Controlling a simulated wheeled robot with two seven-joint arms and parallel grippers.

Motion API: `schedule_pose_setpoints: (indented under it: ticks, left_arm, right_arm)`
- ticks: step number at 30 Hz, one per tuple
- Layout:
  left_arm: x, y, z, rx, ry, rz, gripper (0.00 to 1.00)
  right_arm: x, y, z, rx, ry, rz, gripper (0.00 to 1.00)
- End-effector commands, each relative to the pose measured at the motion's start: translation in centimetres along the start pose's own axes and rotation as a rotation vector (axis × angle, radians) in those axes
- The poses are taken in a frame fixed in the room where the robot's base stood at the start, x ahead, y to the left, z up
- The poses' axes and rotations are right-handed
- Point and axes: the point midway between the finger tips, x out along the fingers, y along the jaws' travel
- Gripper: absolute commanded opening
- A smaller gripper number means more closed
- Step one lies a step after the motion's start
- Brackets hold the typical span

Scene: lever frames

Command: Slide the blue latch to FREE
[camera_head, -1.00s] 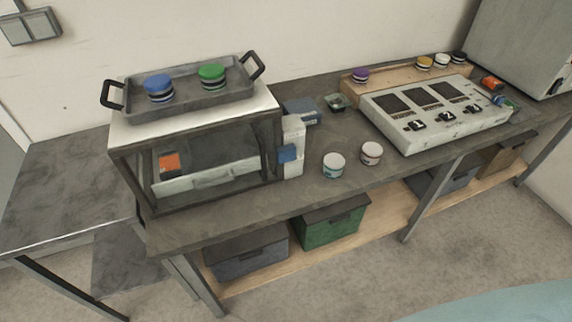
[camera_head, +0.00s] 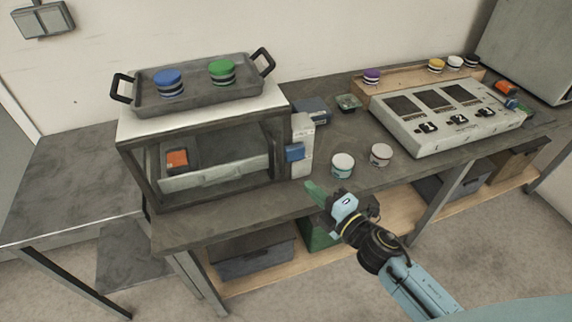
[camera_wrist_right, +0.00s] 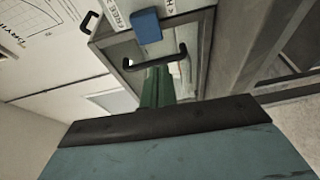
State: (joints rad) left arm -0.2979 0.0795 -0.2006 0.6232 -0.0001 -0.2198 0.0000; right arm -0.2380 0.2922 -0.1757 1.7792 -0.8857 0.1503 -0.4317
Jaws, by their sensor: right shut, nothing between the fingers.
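The blue latch (camera_head: 295,152) sits on a white panel (camera_head: 304,135) at the right front corner of the glass-fronted cabinet. It also shows in the right wrist view (camera_wrist_right: 146,26), against a strip with lettering; part of the word FREE is at its left there. My right gripper (camera_head: 313,188) is in front of the bench edge, below and slightly right of the latch, and apart from it. Its green fingers (camera_wrist_right: 157,85) are shut with nothing between them. A dark handle (camera_wrist_right: 183,50) lies just beyond the fingertips in the wrist view. My left gripper is out of view.
A tray (camera_head: 200,98) with a blue and a green puck stands on the cabinet (camera_head: 130,128). Two white jars (camera_head: 342,166) stand on the bench right of the latch. A switch panel (camera_head: 450,135) is farther right. Bins sit on the lower shelf.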

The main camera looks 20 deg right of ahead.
Motion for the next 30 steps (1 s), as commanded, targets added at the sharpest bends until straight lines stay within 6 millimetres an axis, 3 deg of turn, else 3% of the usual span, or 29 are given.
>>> schedule_pose_setpoints:
  ticks: [3,14,30]
  left_arm:
    - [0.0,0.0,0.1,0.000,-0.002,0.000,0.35]
    - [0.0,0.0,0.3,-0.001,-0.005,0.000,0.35]
    - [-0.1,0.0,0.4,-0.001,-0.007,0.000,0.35]
  right_arm:
    - [0.1,0.9,-0.2,-0.028,0.011,0.019,0.00]
    - [0.5,0.9,-0.2,-0.024,0.010,0.019,0.00]
    - [8.8,1.0,-0.3,-0.022,0.009,0.018,0.00]
